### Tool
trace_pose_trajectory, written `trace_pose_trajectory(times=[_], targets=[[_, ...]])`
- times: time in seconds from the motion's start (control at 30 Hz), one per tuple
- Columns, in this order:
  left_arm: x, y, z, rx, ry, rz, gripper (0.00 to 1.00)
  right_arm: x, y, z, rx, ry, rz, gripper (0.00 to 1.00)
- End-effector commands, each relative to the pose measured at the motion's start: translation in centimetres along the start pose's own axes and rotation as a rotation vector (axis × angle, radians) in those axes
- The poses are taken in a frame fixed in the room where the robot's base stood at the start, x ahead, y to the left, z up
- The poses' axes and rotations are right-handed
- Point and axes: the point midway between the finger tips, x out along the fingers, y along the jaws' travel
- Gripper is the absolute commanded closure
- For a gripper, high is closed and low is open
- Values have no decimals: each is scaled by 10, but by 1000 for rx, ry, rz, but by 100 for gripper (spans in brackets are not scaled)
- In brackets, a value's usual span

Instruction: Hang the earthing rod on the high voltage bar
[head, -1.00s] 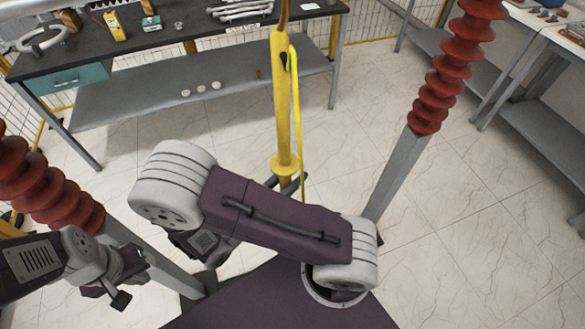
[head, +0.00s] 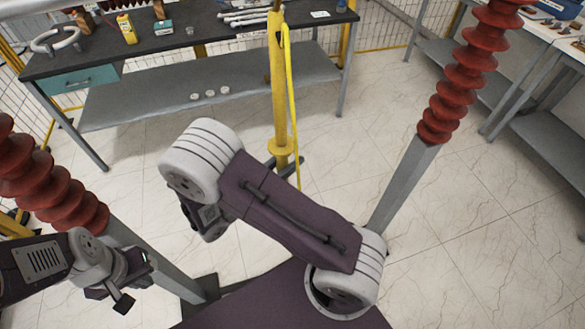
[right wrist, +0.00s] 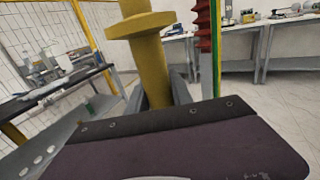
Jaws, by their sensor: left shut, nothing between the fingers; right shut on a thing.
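The yellow earthing rod (head: 279,85) stands roughly upright in front of the dark workbench. In the right wrist view the rod (right wrist: 152,68) rises between the fingers (right wrist: 163,95). A yellow-green cable (head: 291,100) hangs beside the rod. My left gripper (head: 122,290) is shut and empty at lower left, away from the rod.
Red ribbed insulators on grey posts stand at left (head: 40,175) and right (head: 468,85). The dark workbench (head: 190,45) with tools is behind the rod. Other tables (head: 540,120) stand at far right. The tiled floor (head: 340,150) between the posts is clear.

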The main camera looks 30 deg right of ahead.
Motion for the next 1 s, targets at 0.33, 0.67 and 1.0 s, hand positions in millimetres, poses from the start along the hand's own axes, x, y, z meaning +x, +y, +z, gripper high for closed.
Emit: trace_pose_trajectory(times=[0.33, 0.67, 1.0], targets=[[16, 0, 2, 0, 0, 0, 100, 9, 18, -16, -2, -2, 0, 100], [30, -1, 3, 0, 0, 0, 100, 8, 18, -40, 0, -2, 0, 100], [31, -1, 3, 0, 0, 0, 100, 8, 17, -43, 0, -2, 0, 100]])
